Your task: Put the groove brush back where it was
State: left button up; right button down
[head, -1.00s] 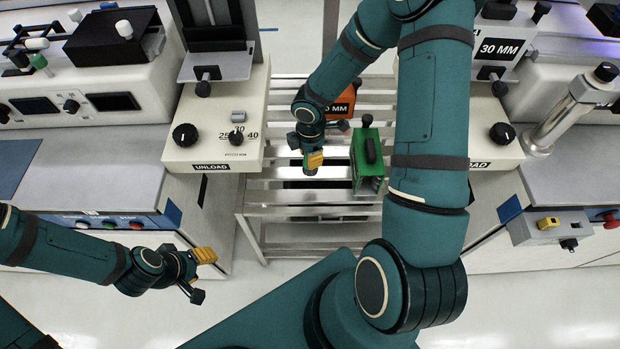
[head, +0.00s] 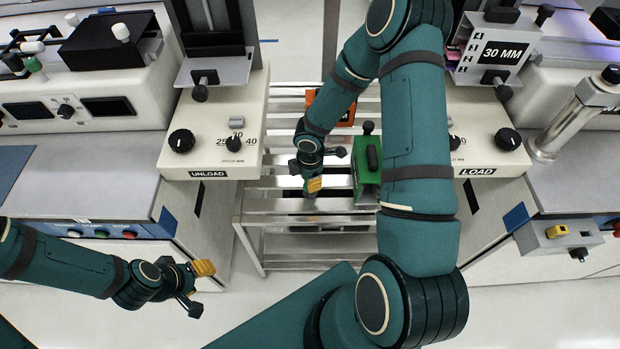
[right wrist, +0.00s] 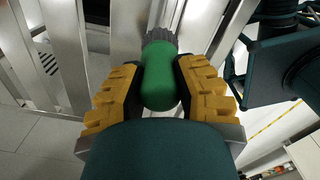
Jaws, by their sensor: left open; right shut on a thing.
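The groove brush (right wrist: 159,76) has a green handle and a grey, ridged end. It shows in the right wrist view between the yellow finger pads of my right gripper (right wrist: 160,92), which is shut on its handle. The grey end points away from the camera, towards metal slats; I cannot tell whether it touches them. In the head view my right gripper (head: 314,185) is over the slatted metal rack (head: 282,204), left of a green box, and the brush cannot be made out there. My left gripper (head: 200,280) is open and empty over the floor at lower left.
A green box with a black handle (head: 367,172) stands on the rack close to my right arm. An orange block (head: 344,104) is behind, partly hidden. The UNLOAD unit (head: 208,150) and the LOAD unit (head: 488,150) flank the rack. The rack's front left is clear.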

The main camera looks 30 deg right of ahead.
jog(key=c, duration=0.8)
grip_release()
jog(key=shift+f, duration=0.1)
jog(key=shift+o, duration=0.2)
jog(key=shift+r, duration=0.2)
notch_tip(320, 180, up, 12)
jog(key=p, duration=0.4)
jog(key=shift+f, duration=0.15)
jog(key=s+a+f+m+y, duration=0.2)
jog(key=s+a+m, duration=0.3)
jog(key=a+m, duration=0.3)
jog(key=s+a+f+m+t+y, duration=0.1)
jog(key=s+a+f+m, duration=0.3)
jog(key=a+m, duration=0.5)
jog(key=shift+s+a+f+m+t+y, duration=0.3)
jog(key=shift+s+m+y, duration=0.1)
jog(key=shift+s+m, duration=0.15)
jog(key=shift+r, duration=0.1)
